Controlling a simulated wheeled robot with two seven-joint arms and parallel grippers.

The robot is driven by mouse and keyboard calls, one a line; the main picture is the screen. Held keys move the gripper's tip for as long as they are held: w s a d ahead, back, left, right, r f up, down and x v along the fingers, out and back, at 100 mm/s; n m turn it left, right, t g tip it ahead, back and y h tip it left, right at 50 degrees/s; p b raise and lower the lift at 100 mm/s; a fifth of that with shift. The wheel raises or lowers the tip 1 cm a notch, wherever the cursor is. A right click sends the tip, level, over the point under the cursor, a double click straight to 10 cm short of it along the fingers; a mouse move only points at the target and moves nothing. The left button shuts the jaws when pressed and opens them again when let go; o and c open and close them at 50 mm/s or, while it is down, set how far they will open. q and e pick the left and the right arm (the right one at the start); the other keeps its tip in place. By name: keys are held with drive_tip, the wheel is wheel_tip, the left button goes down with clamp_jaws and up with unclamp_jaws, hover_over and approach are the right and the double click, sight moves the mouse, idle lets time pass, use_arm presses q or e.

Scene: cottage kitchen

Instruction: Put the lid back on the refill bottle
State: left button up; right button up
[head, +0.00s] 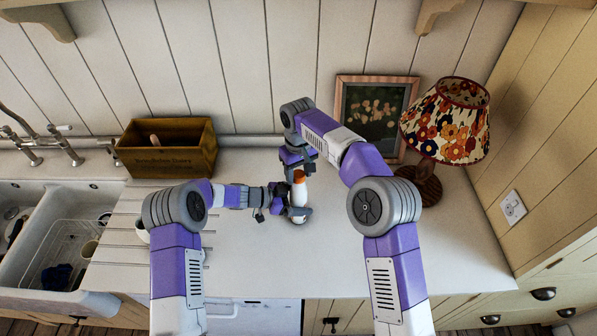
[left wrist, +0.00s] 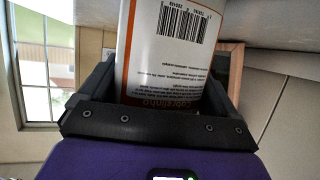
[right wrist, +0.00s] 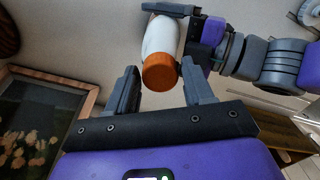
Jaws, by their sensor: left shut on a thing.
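The refill bottle (head: 297,196) is white and stands about upright over the worktop. The orange lid (head: 299,176) sits at its top end; I cannot tell how tightly it is seated. My left gripper (head: 290,203) is shut on the bottle's body from the left. The left wrist view shows the bottle's label with a barcode (left wrist: 178,50) between the two fingers. My right gripper (head: 296,160) is above the lid. In the right wrist view its fingers are spread, with the lid (right wrist: 159,73) between and just beyond the tips, apparently untouched.
A wooden box (head: 168,150) stands at the back left, beside the sink (head: 60,250). A framed picture (head: 374,110) leans on the back wall, close to my right arm. A floral-shaded lamp (head: 450,125) stands at the right. The worktop (head: 460,245) is clear at the front right.

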drive_tip(key=shift+o, duration=1.4)
wheel_tip(320, 180, up, 8)
drive_tip(key=shift+f, duration=0.25)
use_arm(q)
drive_tip(key=o, duration=1.8)
drive_tip(key=shift+c, duration=0.2)
use_arm(e)
drive_tip(key=shift+f, duration=0.2)
use_arm(q)
drive_tip(key=v, duration=0.7)
drive_tip(key=shift+a, duration=0.2)
drive_tip(key=shift+s+r, duration=0.1)
drive_tip(key=shift+r, duration=0.05)
